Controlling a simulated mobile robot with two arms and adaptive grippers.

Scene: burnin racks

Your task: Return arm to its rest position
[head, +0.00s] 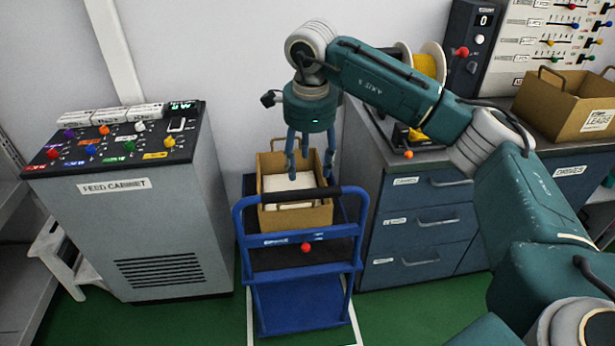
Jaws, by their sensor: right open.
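My right arm comes in from the right of the head view and bends down at its wrist. My right gripper (306,158) points downward over an open cardboard box (296,218), with its fingers apart. Pale flat items (288,186) lie in the box; I see nothing held between the fingers. The box stands on the upper shelf of a blue cart (303,240). From this angle I cannot tell exactly how far the fingertips reach into the box. My left gripper is not in view.
A grey feed cabinet (150,230) with coloured knobs stands left of the cart. A blue drawer cabinet (420,220) stands right, carrying a yellow spool (432,60) and a box labelled leads (565,105). A control panel (530,45) stands behind. Green floor (215,320) shows between cart and feed cabinet.

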